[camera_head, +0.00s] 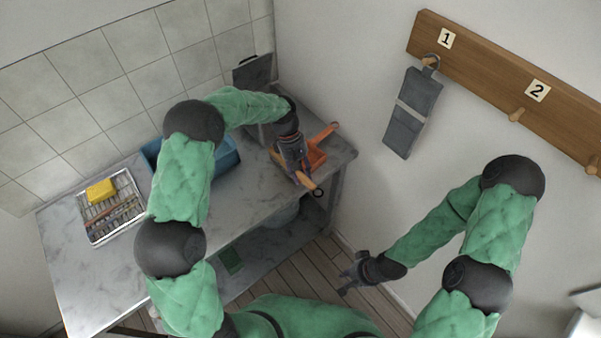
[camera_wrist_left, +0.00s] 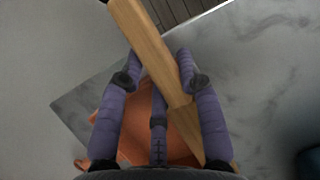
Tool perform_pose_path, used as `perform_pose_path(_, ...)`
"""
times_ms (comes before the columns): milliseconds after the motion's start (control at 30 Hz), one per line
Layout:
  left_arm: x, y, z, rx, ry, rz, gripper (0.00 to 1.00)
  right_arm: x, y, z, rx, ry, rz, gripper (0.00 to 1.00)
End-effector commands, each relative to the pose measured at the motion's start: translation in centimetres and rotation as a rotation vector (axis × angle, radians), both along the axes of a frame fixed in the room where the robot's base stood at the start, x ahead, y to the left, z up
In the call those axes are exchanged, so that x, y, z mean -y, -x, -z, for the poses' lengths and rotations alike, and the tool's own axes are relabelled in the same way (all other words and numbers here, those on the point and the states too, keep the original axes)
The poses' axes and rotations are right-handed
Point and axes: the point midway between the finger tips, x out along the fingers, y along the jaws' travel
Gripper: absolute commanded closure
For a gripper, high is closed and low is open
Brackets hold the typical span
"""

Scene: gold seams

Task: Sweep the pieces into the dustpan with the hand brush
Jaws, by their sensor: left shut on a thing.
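My left gripper (camera_head: 297,165) is shut on the wooden handle of the hand brush (camera_head: 307,182), over the right end of the marble table. The handle also shows in the left wrist view (camera_wrist_left: 145,42), slanting between the fingers (camera_wrist_left: 160,82). The brush's bristles are hidden. The orange dustpan (camera_head: 317,157) is on the table just beyond and under the gripper, its handle pointing up and right. It shows behind the fingers in the left wrist view (camera_wrist_left: 183,135). My right gripper (camera_head: 350,277) is empty with fingers apart, low above the floor. I cannot make out any pieces.
A wire tray (camera_head: 88,235) with a yellow sponge (camera_head: 101,190) and tools stands on the table's left. A blue bin (camera_head: 228,160) stands at the back, partly behind my left arm. A wooden peg rail (camera_head: 480,60) holds a grey hanging item (camera_head: 412,112). Middle front table is clear.

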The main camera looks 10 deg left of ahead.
Motion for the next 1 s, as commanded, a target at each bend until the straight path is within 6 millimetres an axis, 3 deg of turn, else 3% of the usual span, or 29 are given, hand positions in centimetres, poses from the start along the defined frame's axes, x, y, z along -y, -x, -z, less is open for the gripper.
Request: perform_pose_path(1000,0.0,0.0,-4.7,0.001,0.000,0.000,0.98,0.0,0.0,-3.5,0.000,0.000,0.000,0.76)
